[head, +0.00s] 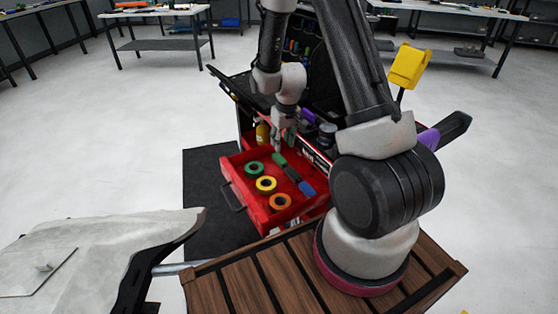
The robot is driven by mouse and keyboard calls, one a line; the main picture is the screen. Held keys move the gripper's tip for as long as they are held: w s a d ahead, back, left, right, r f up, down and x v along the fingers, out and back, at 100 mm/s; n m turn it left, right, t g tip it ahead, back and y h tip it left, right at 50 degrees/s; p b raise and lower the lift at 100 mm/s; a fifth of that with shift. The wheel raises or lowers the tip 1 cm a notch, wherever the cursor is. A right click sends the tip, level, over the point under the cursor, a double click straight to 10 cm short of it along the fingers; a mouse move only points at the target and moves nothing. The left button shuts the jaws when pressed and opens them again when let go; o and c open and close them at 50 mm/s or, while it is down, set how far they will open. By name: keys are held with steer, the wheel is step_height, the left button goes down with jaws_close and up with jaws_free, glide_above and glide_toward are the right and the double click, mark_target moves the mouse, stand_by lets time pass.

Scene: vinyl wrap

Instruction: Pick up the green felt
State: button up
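A small green flat piece (279,160), which looks like the green felt, lies in the open red drawer (236,187) near its far side. My gripper (278,146) points down just above and behind this piece, close to its far end. The fingers are small and partly blurred, so I cannot tell if they are open or shut, or if they touch the piece.
A dark piece (292,174) and a blue piece (307,188) lie in line with the green one. Green (254,168), yellow (266,184) and orange (280,202) tape rolls lie nearby. A yellow bottle (262,133) stands behind the drawer.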

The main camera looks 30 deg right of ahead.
mark_target(280, 158)
steer(key=f, duration=0.5)
steer(key=w+f, duration=0.1)
steer(key=f, duration=0.1)
steer(key=shift+a+f, duration=0.2)
steer(key=shift+f, duration=0.15)
steer(key=c, duration=0.5)
